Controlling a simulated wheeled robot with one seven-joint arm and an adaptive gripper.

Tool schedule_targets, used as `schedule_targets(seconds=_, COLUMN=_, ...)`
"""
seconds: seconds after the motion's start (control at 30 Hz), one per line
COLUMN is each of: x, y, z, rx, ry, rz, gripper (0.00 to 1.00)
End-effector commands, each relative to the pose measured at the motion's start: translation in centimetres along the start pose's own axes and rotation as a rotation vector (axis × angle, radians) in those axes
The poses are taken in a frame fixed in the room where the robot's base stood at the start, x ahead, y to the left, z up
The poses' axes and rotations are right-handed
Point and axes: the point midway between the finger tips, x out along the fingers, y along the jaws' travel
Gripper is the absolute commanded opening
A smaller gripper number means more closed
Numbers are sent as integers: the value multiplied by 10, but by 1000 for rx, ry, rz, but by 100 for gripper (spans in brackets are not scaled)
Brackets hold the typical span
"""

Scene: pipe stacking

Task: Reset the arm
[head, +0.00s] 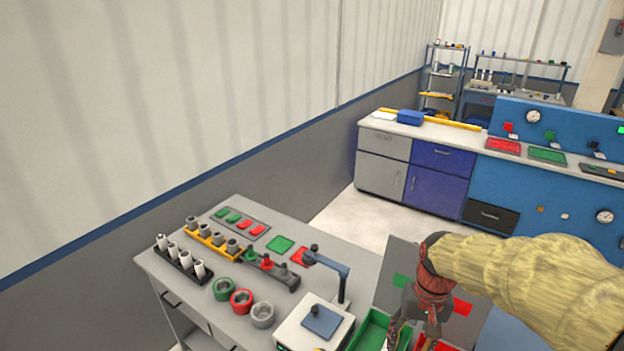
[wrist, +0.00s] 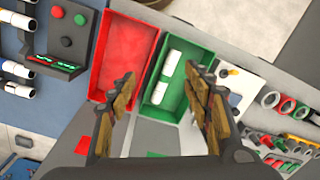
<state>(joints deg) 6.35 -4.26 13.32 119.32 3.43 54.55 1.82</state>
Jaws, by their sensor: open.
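My arm, in a yellowish sleeve, reaches in from the right in the head view. My gripper (head: 412,332) hangs at its end, pointing down over the front right of the workbench. In the wrist view my gripper (wrist: 163,92) is open, its two brown-padded fingers wide apart with nothing between them. Beyond the fingers is a green bin (wrist: 187,50) with white pipe pieces (wrist: 170,66) lying in it. A red bin (wrist: 122,45) stands beside it on the left. The green bin also shows in the head view (head: 370,330), partly hidden by the gripper.
The workbench (head: 225,265) carries a rack of white pipes (head: 180,258), a yellow rack of grey fittings (head: 212,240), and green, red and grey rings (head: 241,300). A scale-like device (head: 315,325) with a blue post stands near the green bin. A blue panel counter stands behind.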

Motion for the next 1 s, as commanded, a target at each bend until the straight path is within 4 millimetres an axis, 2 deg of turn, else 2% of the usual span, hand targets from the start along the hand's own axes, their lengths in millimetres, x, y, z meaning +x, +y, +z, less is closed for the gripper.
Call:
schedule_targets(seconds=0.03, x=-8, y=-1, z=13, rx=-21, ry=39, rz=4, gripper=50)
schedule_targets(seconds=0.2, x=-30, y=-1, z=56, rx=-81, ry=157, rz=19, gripper=50)
schedule_targets(seconds=0.5, x=-56, y=-3, z=119, rx=-151, ry=377, rz=26, gripper=50)
schedule_targets(seconds=0.6, x=-66, y=-5, z=130, rx=-165, ry=446, rz=19, gripper=50)
schedule_targets(seconds=0.73, x=-81, y=-9, z=135, rx=-178, ry=518, rz=10, gripper=50)
schedule_targets(seconds=1.0, x=-85, y=-12, z=137, rx=-188, ry=540, rz=5, gripper=50)
